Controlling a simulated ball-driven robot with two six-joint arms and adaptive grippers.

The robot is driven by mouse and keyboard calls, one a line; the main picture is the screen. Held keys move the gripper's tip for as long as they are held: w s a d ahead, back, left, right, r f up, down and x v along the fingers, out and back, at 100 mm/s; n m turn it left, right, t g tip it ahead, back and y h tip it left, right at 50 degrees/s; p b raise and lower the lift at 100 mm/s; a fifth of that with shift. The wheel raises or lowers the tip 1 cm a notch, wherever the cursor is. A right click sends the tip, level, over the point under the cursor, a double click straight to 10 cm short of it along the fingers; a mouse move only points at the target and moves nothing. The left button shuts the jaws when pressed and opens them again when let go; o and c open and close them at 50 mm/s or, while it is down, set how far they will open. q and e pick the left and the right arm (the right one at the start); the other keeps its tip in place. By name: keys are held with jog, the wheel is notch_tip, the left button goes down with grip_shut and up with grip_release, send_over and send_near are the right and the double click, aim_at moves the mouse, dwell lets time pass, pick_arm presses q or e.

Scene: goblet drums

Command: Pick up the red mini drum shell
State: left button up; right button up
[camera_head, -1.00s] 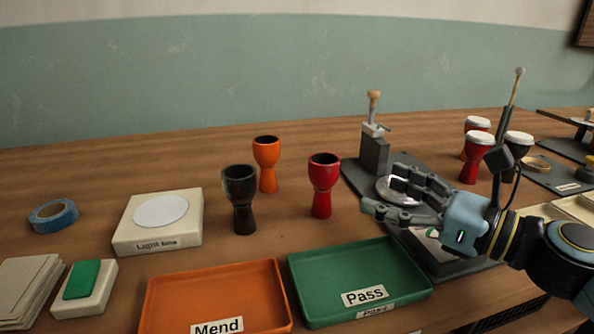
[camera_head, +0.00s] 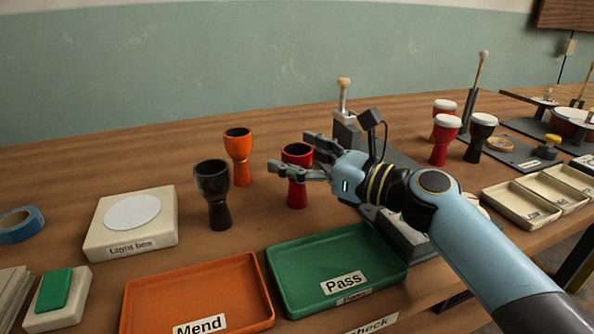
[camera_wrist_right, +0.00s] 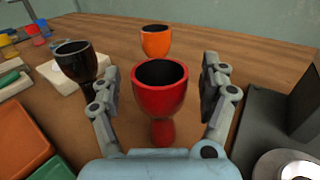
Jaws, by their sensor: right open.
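The red mini drum shell (camera_head: 297,193) stands upright on the table, its open bowl facing up and its upper part partly hidden by my right gripper in the head view. My right gripper (camera_head: 290,153) is open, with one finger on either side of the shell. In the right wrist view the red shell (camera_wrist_right: 160,92) sits between the two open fingers (camera_wrist_right: 164,90), with a gap on both sides of its bowl. My left gripper is not in view.
A black shell (camera_head: 213,190) and an orange shell (camera_head: 238,152) stand to the left. A green Pass tray (camera_head: 380,243) and an orange Mend tray (camera_head: 255,270) lie in front. A light box (camera_head: 105,240) is at left. A dark fixture (camera_head: 346,132) stands close behind the gripper.

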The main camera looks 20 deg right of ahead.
jog(key=c, duration=1.3)
jog(key=shift+o, duration=0.2)
jog(key=shift+r, duration=0.15)
